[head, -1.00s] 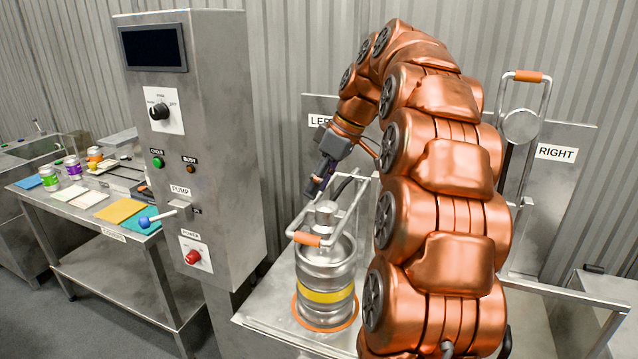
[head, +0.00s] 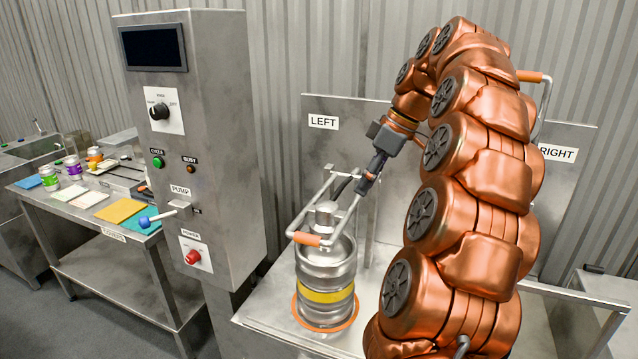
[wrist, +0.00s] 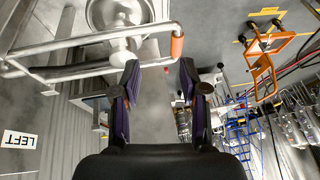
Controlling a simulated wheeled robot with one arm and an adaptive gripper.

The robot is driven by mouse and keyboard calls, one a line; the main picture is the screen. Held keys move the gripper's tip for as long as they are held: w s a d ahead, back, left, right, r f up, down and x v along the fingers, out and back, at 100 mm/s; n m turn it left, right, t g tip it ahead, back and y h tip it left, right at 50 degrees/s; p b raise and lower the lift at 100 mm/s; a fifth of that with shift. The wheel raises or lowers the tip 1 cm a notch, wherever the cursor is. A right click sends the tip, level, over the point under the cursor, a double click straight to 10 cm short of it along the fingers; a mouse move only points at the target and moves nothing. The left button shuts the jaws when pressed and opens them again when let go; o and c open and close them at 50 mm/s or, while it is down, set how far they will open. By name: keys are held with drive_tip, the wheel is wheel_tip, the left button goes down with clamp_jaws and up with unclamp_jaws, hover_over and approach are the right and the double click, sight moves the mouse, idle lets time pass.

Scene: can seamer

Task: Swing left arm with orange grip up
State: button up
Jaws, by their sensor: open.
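The left arm (head: 342,217) is a metal frame lowered over a keg (head: 325,273), with its orange grip (head: 307,239) low at the front. My gripper (head: 363,188) is open and empty, pointing down beside the right side of the left arm in the head view. It looks close to the frame's right bar, but I cannot tell whether they touch. In the wrist view, the orange grip (wrist: 177,46) shows beyond the open fingertips (wrist: 158,73), nearer the right finger and not between the fingers.
The right arm stands raised with its orange grip (head: 530,76) up, partly behind my arm. A tall control cabinet (head: 225,120) stands left of the keg. A LEFT sign (head: 323,121) is on the back panel (head: 375,112). A side table (head: 85,235) holds cans and cloths.

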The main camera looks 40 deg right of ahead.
drive_tip(key=shift+s+d, duration=0.7)
drive_tip(key=shift+d, duration=0.2)
drive_tip(key=shift+s, duration=0.1)
